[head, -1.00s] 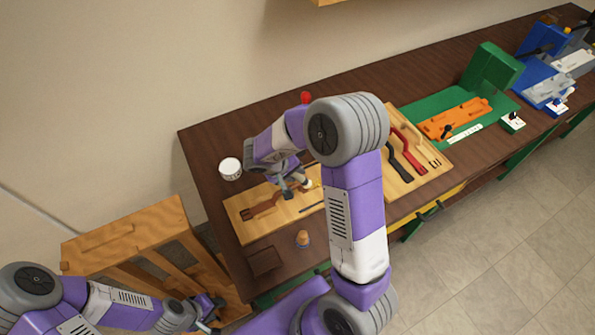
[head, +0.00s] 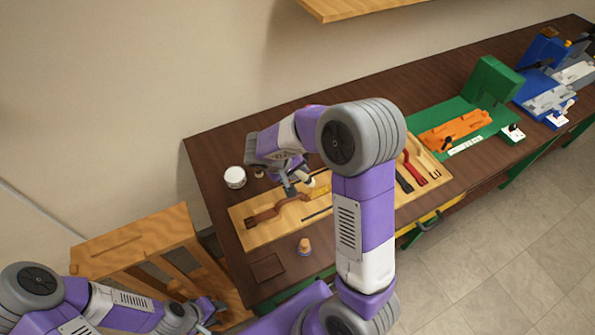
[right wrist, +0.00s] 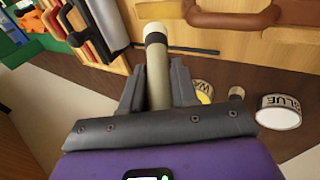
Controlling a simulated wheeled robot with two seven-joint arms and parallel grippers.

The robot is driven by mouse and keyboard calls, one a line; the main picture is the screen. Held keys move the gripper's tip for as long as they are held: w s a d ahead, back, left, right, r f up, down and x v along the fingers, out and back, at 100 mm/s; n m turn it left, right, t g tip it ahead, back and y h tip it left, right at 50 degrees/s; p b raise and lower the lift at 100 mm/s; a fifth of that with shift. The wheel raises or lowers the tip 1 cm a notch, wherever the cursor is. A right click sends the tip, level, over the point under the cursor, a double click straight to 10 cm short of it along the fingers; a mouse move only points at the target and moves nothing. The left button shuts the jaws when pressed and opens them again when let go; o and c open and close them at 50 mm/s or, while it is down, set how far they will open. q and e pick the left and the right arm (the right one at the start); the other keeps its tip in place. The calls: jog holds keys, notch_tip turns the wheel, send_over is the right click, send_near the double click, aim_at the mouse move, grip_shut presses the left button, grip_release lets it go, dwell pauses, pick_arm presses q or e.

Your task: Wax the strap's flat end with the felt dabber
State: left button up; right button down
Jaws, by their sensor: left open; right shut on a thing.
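The brown strap (head: 268,213) lies on a pale wooden board on the bench. It also shows at the top of the right wrist view (right wrist: 235,18), with a pale piece at its left end. My right gripper (head: 296,186) is over the board near the strap's right end, shut on the felt dabber (right wrist: 157,75). The dabber has a pale shaft, a dark band and a whitish tip pointing away from the gripper. I cannot tell whether the tip touches anything. My left gripper (head: 210,312) is open and empty, low at the left, off the bench.
A white tin marked GLUE (right wrist: 278,112) stands behind the board, near a partly hidden wax tin (right wrist: 203,88). Red and black-handled tools (head: 413,170) and a green fixture (head: 490,85) are to the right.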

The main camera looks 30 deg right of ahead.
jog(key=shift+r+p, duration=0.65)
jog(key=shift+r, duration=0.85)
jog(key=shift+f, duration=0.1)
jog(key=shift+s+d+f+t+y+b, duration=0.35)
jog(key=shift+y+b, duration=0.25)
jog(key=shift+b, duration=0.5)
jog(key=shift+s+d+f+m+t+y+b, duration=0.15)
jog(key=shift+s+f+m+t+y+b, duration=0.15)
jog(key=shift+t+y+b, duration=0.25)
jog(key=shift+r, duration=0.1)
